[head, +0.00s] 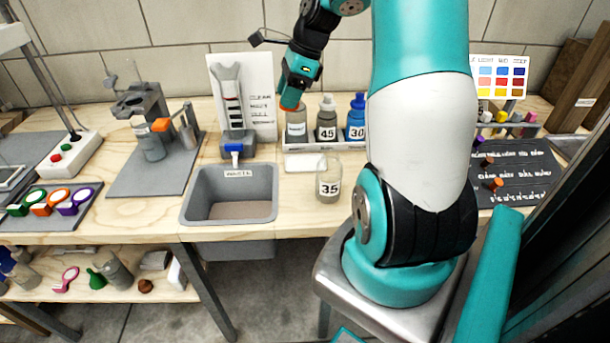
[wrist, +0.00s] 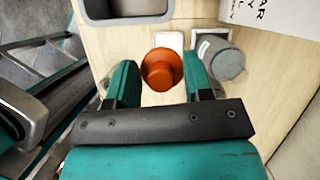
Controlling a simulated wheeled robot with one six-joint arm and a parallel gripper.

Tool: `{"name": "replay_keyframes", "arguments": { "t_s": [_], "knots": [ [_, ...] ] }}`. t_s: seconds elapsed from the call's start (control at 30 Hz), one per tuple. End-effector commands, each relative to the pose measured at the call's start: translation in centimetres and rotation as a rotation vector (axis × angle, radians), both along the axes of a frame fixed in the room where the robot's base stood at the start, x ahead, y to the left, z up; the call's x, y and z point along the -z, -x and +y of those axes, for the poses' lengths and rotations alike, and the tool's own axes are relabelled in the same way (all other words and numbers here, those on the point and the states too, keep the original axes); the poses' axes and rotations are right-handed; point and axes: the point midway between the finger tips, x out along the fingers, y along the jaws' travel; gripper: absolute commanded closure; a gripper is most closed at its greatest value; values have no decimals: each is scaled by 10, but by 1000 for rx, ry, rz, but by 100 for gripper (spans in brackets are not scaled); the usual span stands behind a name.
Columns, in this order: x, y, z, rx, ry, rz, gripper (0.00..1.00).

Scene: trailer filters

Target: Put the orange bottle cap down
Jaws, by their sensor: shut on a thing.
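The orange bottle cap (wrist: 162,69) is between the two teal fingers of my gripper (wrist: 160,72) in the wrist view.
Bottles 45 (head: 326,120) and 30 (head: 356,118) stand in the rack (head: 300,147). A white pad (head: 304,163) and a clear beaker marked 35 (head: 329,182) are in front. The grey waste basin (head: 230,194) is left. A white chart board (head: 262,95) stands behind.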

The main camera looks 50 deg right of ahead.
Motion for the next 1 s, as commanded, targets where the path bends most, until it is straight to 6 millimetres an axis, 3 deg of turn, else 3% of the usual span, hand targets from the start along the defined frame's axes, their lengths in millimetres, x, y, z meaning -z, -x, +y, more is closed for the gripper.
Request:
{"name": "replay_keyframes", "arguments": {
  "t_s": [0.1,0.2,0.3,0.8,1.0],
  "knots": [
    [-11,16,-19,236,3,-2,75],
    [-19,23,-26,347,0,2,75],
    [-13,26,-28,391,-4,4,75],
    [115,26,-27,391,-6,9,75],
    [134,25,-27,390,-2,6,75]
  ]
}}
